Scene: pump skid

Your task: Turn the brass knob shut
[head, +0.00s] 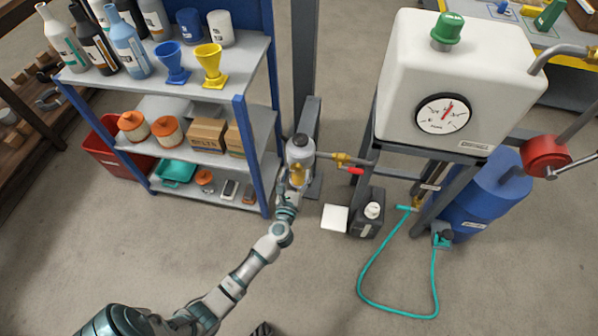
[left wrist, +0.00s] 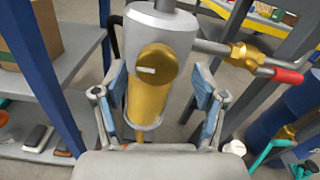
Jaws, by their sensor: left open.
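The brass knob (left wrist: 157,68) is round, with a short white mark lying nearly level on its face. It sits on the front of a grey cylindrical housing (left wrist: 150,28) above a brass bowl (left wrist: 148,105). In the head view the housing (head: 299,148) stands on a post beside the shelf, and my arm partly covers it. My left gripper (left wrist: 162,95) is open, its blue-padded fingers to the left and right of the brass bowl, slightly below the knob. It holds nothing. In the head view my left gripper (head: 290,188) is just in front of the housing. My right gripper is not in view.
A shelf (head: 212,208) with bottles, funnels and boxes stands close on the left. A pipe with a red-handled valve (head: 355,170) runs right from the housing. A white tank (head: 455,75) with a gauge, a dark jug (head: 367,213) and a teal hose (head: 365,288) are to the right.

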